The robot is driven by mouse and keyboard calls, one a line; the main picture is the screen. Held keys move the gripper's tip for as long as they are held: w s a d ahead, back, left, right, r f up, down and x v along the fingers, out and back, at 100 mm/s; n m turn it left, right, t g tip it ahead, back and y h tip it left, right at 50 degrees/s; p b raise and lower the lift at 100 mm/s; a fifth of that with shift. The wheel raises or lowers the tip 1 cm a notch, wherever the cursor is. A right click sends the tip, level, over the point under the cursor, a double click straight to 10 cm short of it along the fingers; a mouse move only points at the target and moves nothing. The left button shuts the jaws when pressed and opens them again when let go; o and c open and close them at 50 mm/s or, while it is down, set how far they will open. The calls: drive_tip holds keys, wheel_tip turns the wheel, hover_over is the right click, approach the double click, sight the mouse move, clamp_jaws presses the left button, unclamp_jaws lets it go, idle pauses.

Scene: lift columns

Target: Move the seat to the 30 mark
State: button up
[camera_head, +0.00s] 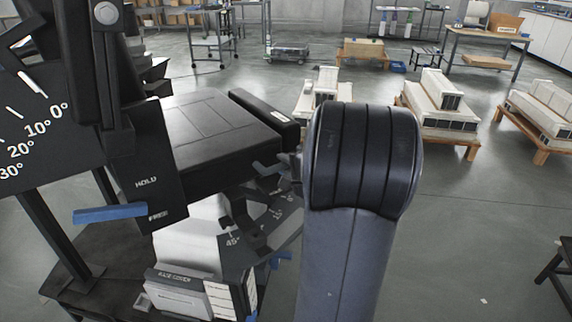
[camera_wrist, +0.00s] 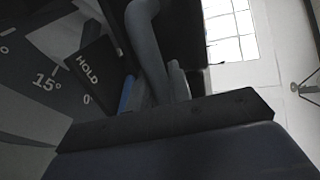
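The black padded seat (camera_head: 215,125) sits on the machine at left of centre in the head view and looks roughly level. Below it is a dark angle scale (camera_head: 262,225); its 45° mark is legible, but the 30 mark and pointer cannot be made out. My gripper (camera_head: 290,165) is mostly hidden behind my arm, close to that lever; contact and finger opening are unclear.
A larger dial (camera_head: 35,125) marked 0° to 30° is at far left. My arm fills the centre. Pallets with white blocks (camera_head: 438,105) stand behind; the floor at right is mostly clear.

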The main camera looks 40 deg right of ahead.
sight(298, 146)
clamp_jaws()
drive_tip(key=w+d+y, duration=0.1)
drive_tip(key=d, duration=0.1)
drive_tip(key=w+d+n+y, duration=0.1)
drive_tip(key=d, duration=0.1)
drive_tip(key=w+d+n+y, duration=0.1)
drive_tip(key=d, duration=0.1)
drive_tip(key=shift+d+r, duration=0.2)
drive_tip(key=shift+w+d+f+n+y+p, duration=0.1)
drive_tip(key=shift+w+d+n+y+p, duration=0.2)
drive_tip(key=shift+w+d+n+y, duration=0.25)
drive_tip(key=shift+s, duration=0.15)
drive_tip(key=shift+o, duration=2.1)
unclamp_jaws()
